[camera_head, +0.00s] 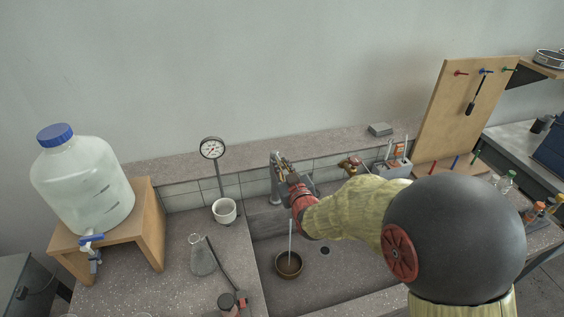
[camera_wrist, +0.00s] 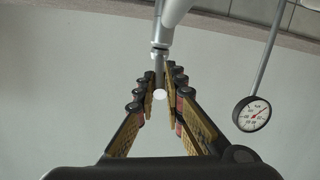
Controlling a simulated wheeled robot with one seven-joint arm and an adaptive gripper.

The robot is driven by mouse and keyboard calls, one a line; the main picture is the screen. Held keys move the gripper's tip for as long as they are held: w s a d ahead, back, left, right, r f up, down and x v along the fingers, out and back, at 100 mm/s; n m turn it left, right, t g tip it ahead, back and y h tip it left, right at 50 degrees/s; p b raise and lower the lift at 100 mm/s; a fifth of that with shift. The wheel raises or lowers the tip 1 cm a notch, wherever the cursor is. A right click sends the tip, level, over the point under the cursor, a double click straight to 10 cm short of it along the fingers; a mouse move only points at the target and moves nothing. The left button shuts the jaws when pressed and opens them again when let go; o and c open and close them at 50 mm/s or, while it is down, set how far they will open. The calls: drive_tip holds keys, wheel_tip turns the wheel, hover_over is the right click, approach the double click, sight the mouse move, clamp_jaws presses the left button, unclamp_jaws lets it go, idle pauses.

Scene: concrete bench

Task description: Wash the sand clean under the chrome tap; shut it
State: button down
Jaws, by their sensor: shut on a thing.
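The chrome tap (camera_head: 275,190) stands at the back left of the sink, partly hidden by my gripper (camera_head: 281,162). My gripper is at the top of the tap, its fingers shut on the tap's lever. In the wrist view, the lever (camera_wrist: 159,62), with a pale round end, lies between the fingers of my gripper (camera_wrist: 160,95). A thin pale stream of water (camera_head: 290,238) runs down below my wrist into a brown bowl (camera_head: 278,268) on the sink floor. The bowl's inside is too small to tell sand from water.
The sink (camera_head: 350,285) has a dark drain (camera_head: 325,251) right of the bowl. A dial gauge (camera_head: 212,148) on a stem stands in a white cup (camera_head: 224,211) left of the tap. A flask (camera_head: 203,262) and a large water jug (camera_head: 85,190) are further left. A grey rack (camera_head: 392,168) stands behind my arm.

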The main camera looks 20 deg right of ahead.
drive_tip(key=shift+w+r+g+p, duration=0.3)
drive_tip(key=shift+r+g+p, duration=0.45)
drive_tip(key=shift+p, duration=0.5)
drive_tip(key=shift+f, duration=0.1)
drive_tip(key=c, duration=1.9)
unclamp_jaws()
drive_tip(key=v, duration=1.2)
